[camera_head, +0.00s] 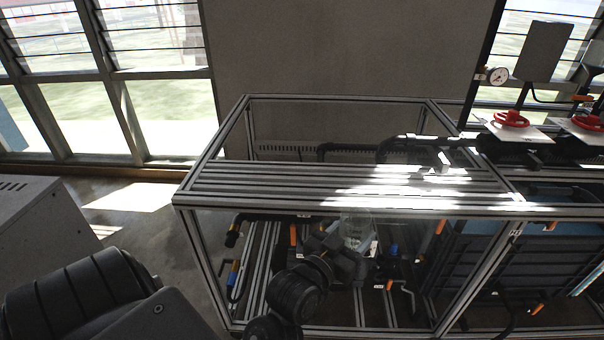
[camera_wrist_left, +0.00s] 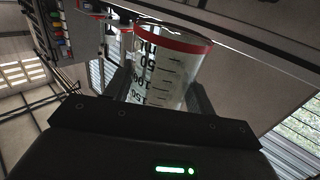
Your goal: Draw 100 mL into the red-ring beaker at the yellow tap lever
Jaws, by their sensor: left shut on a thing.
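The clear beaker (camera_wrist_left: 165,72) has a red ring around its rim and black volume marks. In the head view the beaker (camera_head: 354,232) shows small, inside the metal frame. My left gripper (camera_head: 347,250) is shut on it, with one finger on each side in the wrist view. The beaker looks tilted in the wrist view; I cannot make out any liquid in it. A small red part (camera_wrist_left: 126,29) shows beside the rim, but its kind is unclear. My right gripper is not seen.
The aluminium frame (camera_head: 300,190) has a slatted top above my left gripper and posts on both sides. Dark pipes (camera_head: 405,146) run behind the slats. Red handwheels (camera_head: 510,119) and a gauge (camera_head: 497,75) stand at the right. A grey cabinet (camera_head: 35,225) stands at the left.

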